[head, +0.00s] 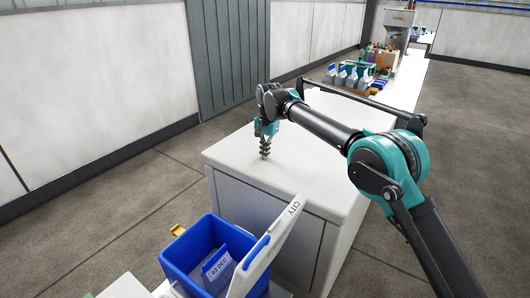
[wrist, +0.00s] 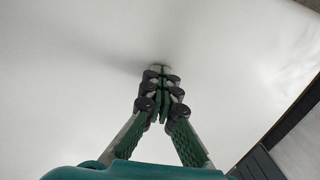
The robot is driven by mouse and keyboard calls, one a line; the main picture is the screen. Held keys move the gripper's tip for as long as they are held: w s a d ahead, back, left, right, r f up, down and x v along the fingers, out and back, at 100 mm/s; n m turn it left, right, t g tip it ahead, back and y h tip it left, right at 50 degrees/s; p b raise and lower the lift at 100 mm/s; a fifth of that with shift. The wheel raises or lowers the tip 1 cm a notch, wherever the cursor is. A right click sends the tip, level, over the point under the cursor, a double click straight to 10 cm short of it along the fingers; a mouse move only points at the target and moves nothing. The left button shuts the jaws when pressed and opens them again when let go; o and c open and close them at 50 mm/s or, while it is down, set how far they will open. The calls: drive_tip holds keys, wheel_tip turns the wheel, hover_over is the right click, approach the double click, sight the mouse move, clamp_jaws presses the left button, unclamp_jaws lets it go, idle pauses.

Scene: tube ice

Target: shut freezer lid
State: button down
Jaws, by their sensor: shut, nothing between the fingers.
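The white chest freezer (head: 262,205) stands in the middle of the head view. Its white lid (head: 225,152) lies flat over the top, and I see no open gap along the front or left edges. My gripper (head: 264,154) points down at the lid's front-left part with its fingers shut and empty. The fingertips are at or just above the surface; I cannot tell if they touch. In the wrist view my gripper (wrist: 160,72) is closed over the plain white lid (wrist: 70,70), with a soft shadow beside the tips.
A blue bin (head: 190,262) with a label and a white upright panel (head: 268,250) marked CITY stand in front of the freezer. A dark bar (head: 350,97) runs along the lid's far side. Behind it, a counter holds several cartons (head: 347,77). Floor at left is clear.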

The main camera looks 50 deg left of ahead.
drive_tip(key=shift+s+f, duration=0.15)
drive_tip(key=shift+f, duration=0.15)
wheel_tip(320, 180, up, 12)
drive_tip(key=d, duration=0.1)
drive_tip(key=shift+w+r, duration=0.25)
